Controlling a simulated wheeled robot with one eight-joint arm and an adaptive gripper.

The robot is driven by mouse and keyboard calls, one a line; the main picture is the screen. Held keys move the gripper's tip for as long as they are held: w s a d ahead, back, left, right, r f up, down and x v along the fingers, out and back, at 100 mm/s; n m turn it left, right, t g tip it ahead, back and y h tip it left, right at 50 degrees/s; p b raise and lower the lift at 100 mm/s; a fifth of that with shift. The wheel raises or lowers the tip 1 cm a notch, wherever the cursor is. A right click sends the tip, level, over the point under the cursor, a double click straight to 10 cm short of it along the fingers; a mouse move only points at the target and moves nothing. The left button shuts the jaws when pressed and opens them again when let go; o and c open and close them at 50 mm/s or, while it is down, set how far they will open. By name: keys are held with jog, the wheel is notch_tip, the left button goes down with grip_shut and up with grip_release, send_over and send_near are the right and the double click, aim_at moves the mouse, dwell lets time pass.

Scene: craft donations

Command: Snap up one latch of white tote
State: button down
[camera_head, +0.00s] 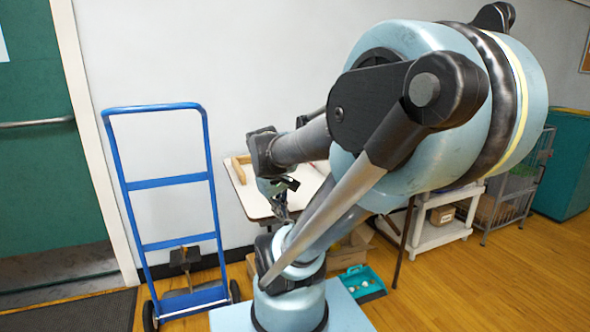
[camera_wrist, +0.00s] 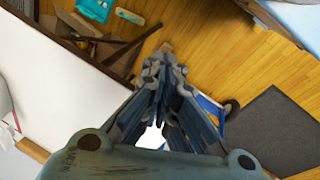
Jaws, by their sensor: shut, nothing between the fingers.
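My gripper (camera_wrist: 155,72) is in the middle of the wrist view, fingers together, with nothing between them. It hangs over the edge of a white table, with the floor beyond. In the head view my gripper (camera_head: 281,213) is small, beside the white table (camera_head: 248,196), and partly covered by my arm. I cannot make out a white tote or its latches in either view; my arm hides much of the table. A white rounded thing shows only in part at the left edge of the wrist view (camera_wrist: 5,105), and I cannot tell what it is.
A blue hand truck (camera_head: 168,183) stands left of the table by the green door (camera_head: 38,130). A teal tray (camera_head: 358,284) lies on the floor. A white shelf cart (camera_head: 440,236) and a wire cage (camera_head: 515,195) stand at the right. A dark mat (camera_wrist: 275,133) lies on the floor.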

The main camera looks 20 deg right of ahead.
jog(key=w+d+r+n+h, duration=0.1)
jog(key=w, duration=0.2)
jog(key=w+d+r+n+h, duration=0.1)
jog(key=w+d, duration=0.1)
jog(key=w, duration=0.1)
jog(key=w+d+r+n+h, duration=0.1)
jog(key=w+d+n, duration=0.1)
jog(key=w, duration=0.1)
jog(key=shift+r, duration=0.3)
jog(key=w+d+n+h, duration=0.1)
jog(key=w+n+h, duration=0.2)
jog(key=w, duration=0.5)
jog(key=w+d+n+h, duration=0.1)
jog(key=w+n+h, duration=0.2)
jog(key=w, duration=0.5)
jog(key=w+d+f+n+g+h, duration=0.1)
jog(key=w+d+n+h, duration=0.1)
jog(key=w, duration=0.7)
jog(key=shift+f+n+h, duration=0.1)
jog(key=shift+n+h, duration=0.6)
jog(key=shift+n, duration=0.4)
jog(key=shift+w+a+f+n+h, duration=0.1)
jog(key=shift+w+f+n+h, duration=0.2)
jog(key=shift+w, duration=0.15)
jog(key=x, duration=1)
